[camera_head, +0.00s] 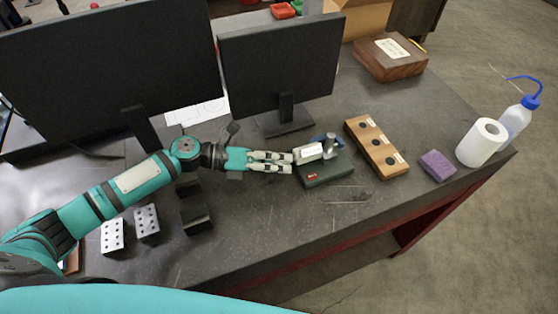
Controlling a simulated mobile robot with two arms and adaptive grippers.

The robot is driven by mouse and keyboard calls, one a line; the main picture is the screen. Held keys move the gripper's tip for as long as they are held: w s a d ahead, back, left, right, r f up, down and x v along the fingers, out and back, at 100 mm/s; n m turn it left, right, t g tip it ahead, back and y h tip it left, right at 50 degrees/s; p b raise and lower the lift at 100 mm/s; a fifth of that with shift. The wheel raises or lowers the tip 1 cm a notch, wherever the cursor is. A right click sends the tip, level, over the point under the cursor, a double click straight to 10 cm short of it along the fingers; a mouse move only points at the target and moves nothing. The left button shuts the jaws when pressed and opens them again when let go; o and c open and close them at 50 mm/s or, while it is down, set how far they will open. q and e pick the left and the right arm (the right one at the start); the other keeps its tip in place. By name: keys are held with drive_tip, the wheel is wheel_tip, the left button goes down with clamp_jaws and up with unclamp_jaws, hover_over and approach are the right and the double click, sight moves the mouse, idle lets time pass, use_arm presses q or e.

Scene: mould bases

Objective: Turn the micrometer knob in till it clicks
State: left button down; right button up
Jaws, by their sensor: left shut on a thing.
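The micrometer (329,146) is a small device with a blue part and a pale barrel, mounted on a dark green block (325,174) on the table. My left gripper (291,161) reaches in from the left, level with the device. Its fingers are shut on the left end of the micrometer, where the knob is. The fingers hide the knob itself, so its turn cannot be seen. My right gripper is out of view.
A wooden block with dark round inserts (377,147) stands right of the micrometer. Beyond it are a purple sponge (437,166), a paper roll (481,143) and a wash bottle (515,121). Two monitors (280,75) stand behind. Perforated blocks (112,236) lie front left; the front middle is clear.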

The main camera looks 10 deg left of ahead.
use_arm(q)
drive_tip(key=shift+r+m+p, duration=0.15)
drive_tip(key=shift+m+p, duration=0.25)
drive_tip(key=shift+p, duration=0.3)
drive_tip(key=m+t+y+p, duration=0.1)
drive_tip(key=m+y+p, duration=0.1)
drive_tip(key=p, duration=0.3)
drive_tip(key=shift+r+m+t+p, duration=0.1)
drive_tip(key=shift+m+t+p, duration=0.25)
drive_tip(key=shift+m, duration=0.35)
drive_tip(key=shift+m+t+y+p, duration=0.5)
drive_tip(key=shift+m+t+p, duration=0.15)
drive_tip(key=shift+m+p, duration=0.55)
drive_tip(key=shift+f+m+t+y, duration=0.3)
drive_tip(key=shift+m+t, duration=0.1)
drive_tip(key=shift+m, duration=0.2)
drive_tip(key=shift+m+t+y, duration=0.3)
drive_tip(key=shift+m+t, duration=0.2)
drive_tip(key=shift+m, duration=0.4)
drive_tip(key=shift+f+m+t+y+b, duration=0.1)
drive_tip(key=shift+m+t+y+b, duration=0.25)
drive_tip(key=shift+m+t, duration=0.65)
drive_tip(key=shift+m+t+b, duration=0.3)
drive_tip(key=shift+m+b, duration=0.35)
drive_tip(key=shift+m, duration=0.35)
drive_tip(key=c, duration=1.1)
unclamp_jaws()
